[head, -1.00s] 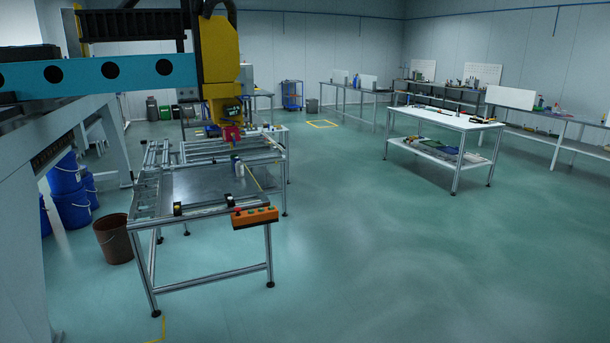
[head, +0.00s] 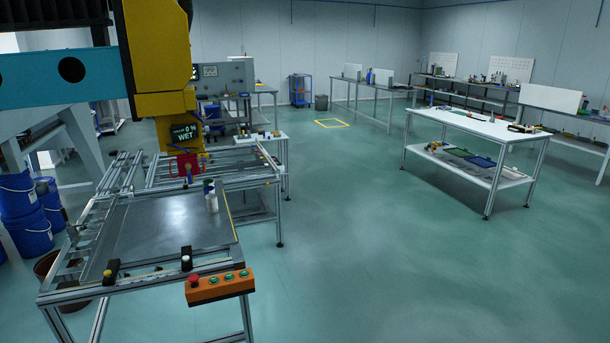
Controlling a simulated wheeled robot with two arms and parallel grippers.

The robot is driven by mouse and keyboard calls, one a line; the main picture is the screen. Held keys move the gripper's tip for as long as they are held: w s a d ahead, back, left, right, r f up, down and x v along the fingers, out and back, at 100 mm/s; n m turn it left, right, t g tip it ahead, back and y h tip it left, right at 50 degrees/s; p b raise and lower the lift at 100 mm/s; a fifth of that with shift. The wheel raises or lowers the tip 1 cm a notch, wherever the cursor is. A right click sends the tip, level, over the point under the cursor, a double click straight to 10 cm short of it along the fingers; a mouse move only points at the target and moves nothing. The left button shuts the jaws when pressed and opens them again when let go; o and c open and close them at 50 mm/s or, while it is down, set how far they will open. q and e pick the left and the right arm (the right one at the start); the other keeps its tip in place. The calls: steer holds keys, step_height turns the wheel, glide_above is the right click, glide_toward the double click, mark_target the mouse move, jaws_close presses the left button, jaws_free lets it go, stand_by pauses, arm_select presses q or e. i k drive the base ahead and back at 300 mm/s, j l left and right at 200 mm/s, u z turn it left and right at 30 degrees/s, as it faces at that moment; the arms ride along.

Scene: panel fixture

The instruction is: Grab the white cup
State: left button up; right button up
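A small white upright cylinder (head: 211,202) stands on the grey metal panel (head: 165,228) of the fixture, near the panel's right edge. It looks like the white cup, but it is too small to be sure. A dark green item (head: 208,186) shows just behind or on top of it; I cannot tell which. Neither of my grippers is in view.
The yellow machine head (head: 155,60) hangs over the fixture, with a display reading WET. An orange button box (head: 220,287) sticks out at the fixture's front right. Blue buckets (head: 28,228) stand at the left. A white-topped table (head: 480,124) stands right; the floor between is clear.

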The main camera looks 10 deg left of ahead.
mark_target(211, 200)
steer(key=i+z, duration=0.1)
steer(key=i, duration=1)
steer(key=i+z, duration=0.1)
steer(key=i, duration=1.05)
steer(key=i+u, duration=0.75)
steer(key=i+l+u, duration=0.25)
steer(key=i+u, duration=0.15)
steer(key=i+l+u, duration=0.1)
steer(key=i+u, duration=0.2)
steer(key=i+l+u, duration=0.15)
steer(key=i+u, duration=0.15)
steer(key=i, duration=0.05)
